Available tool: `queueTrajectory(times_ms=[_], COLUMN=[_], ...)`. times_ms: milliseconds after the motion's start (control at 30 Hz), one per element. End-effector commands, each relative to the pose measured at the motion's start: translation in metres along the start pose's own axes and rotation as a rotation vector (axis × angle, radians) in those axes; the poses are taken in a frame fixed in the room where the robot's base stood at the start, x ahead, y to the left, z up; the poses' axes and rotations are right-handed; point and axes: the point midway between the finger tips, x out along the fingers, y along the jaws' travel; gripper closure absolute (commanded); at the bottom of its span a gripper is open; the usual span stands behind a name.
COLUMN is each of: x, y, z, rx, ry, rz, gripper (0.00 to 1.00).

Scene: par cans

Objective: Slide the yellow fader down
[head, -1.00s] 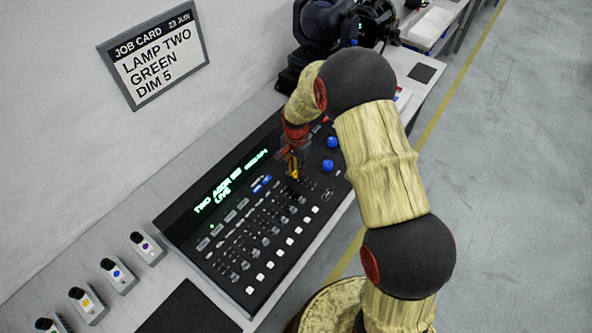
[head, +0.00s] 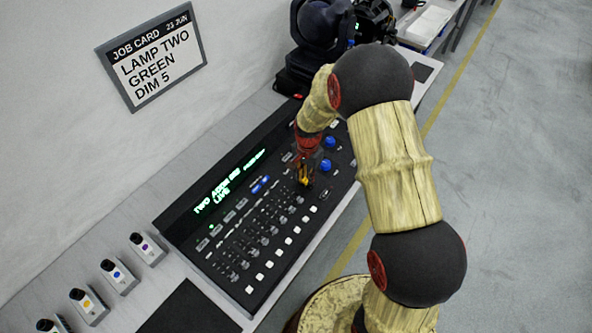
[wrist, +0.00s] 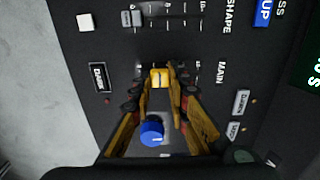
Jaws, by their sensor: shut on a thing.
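The yellow fader (wrist: 160,77) sits on the black lighting console (head: 170,222), beside the printed word MAIN. In the wrist view my gripper (wrist: 160,82) has its two yellow fingers closed on either side of the fader cap. In the head view my gripper (head: 303,182) reaches down to the right part of the console, and the fader there is hidden by the fingers. The console display (head: 228,183) shows green text with TWO and LIVE.
A blue knob (wrist: 152,131) lies between the fingers in the wrist view, and a grey fader (wrist: 131,18) is nearby. A job card (head: 153,57) hangs on the wall. Several small labelled devices (head: 117,276) stand at the left. A dark stage lamp (head: 322,30) stands behind the console.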

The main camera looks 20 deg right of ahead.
Motion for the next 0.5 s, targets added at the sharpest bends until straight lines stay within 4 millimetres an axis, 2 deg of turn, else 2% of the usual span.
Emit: queueTrajectory(times_ms=[100,200,500], x=[-0.002,-0.001,0.0], y=[0.023,0.031,0.033], z=[0.0,-0.001,0.0], rx=[0.003,0.002,0.0], ry=[0.0,0.001,0.0], rz=[0.0,-0.001,0.001], gripper=[1.0,1.0,1.0])
